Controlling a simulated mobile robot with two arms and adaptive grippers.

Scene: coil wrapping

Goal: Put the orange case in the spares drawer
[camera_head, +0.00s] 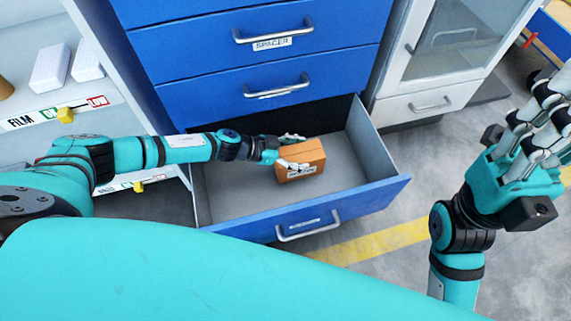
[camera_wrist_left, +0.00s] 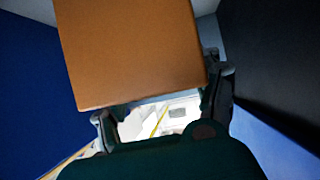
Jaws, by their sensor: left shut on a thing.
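The orange case (camera_head: 303,161) is a box with a white label on its front. It is inside the outline of the open bottom drawer (camera_head: 365,210) of the blue cabinet; I cannot tell if it touches the drawer floor. My left gripper (camera_head: 289,152) is shut on the case, with fingers at its left side. The case (camera_wrist_left: 130,50) fills the upper middle of the left wrist view, between the fingers of the left gripper (camera_wrist_left: 165,105). My right gripper (camera_head: 540,120) is raised at the right, fingers apart, with nothing in it.
Closed blue drawers (camera_head: 240,95) stand above and behind the open one, one labelled SPACER. A white cabinet with a glass door (camera_head: 455,45) is at the right. A shelf with FILM labels (camera_head: 60,112) is at the left. The drawer's right part is free.

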